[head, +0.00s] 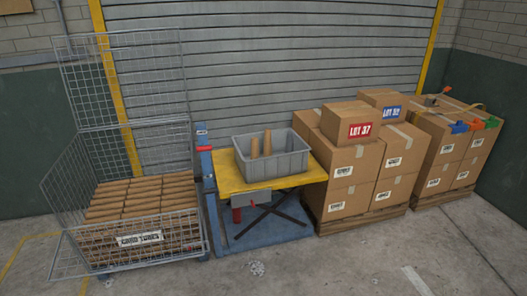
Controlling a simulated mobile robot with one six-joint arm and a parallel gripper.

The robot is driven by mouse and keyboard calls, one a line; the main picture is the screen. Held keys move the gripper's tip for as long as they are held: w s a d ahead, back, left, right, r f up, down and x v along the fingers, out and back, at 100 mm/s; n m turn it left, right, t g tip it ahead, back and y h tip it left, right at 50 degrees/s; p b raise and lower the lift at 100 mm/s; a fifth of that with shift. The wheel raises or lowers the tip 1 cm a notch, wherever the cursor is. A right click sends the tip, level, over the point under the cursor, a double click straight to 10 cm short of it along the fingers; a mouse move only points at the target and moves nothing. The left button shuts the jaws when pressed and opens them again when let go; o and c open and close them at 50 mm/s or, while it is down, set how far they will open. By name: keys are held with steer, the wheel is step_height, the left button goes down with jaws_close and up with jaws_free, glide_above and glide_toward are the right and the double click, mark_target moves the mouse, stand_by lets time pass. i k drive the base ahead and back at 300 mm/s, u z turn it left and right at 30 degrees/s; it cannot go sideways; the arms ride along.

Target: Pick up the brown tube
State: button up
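Many more brown tubes (140,195) lie in stacked rows in a wire cage (72,240) at the left, which carries a "CARD TUBES" label. The frame does not show which tube is meant. My gripper is not in this view.
The bin stands on a yellow-topped lift table (232,183) with a blue base. Cartons (345,178) on pallets stand to its right, some marked LOT 37 and LOT 52. A shutter (260,60) closes the back. The concrete floor (340,265) in front is mostly clear.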

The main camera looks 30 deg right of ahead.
mark_target(268, 145)
steer(key=z, duration=0.1)
steer(key=i, duration=0.9)
steer(key=u, duration=0.05)
